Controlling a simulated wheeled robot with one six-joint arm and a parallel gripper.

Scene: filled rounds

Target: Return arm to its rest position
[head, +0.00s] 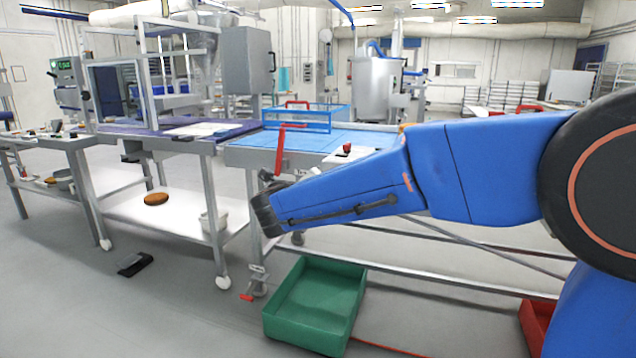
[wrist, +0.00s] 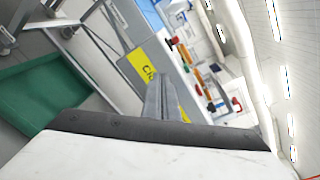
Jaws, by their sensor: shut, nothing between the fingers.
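My blue arm reaches in from the right in the head view, extended leftward in front of the work table. Its dark end points left, near a table leg; the fingers are not clear there. In the wrist view my gripper (wrist: 163,98) shows as two grey fingers close together, shut and empty. Nothing is held. The wrist view is tilted, with the table side and a yellow label (wrist: 146,68) beyond the fingers.
A green crate (head: 316,265) sits on the floor below my arm, and a red crate (head: 535,322) stands at the lower right. The work table (head: 226,154) with a blue top section is behind the arm. A brown round (head: 156,199) lies on the lower shelf. The floor at left is mostly clear.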

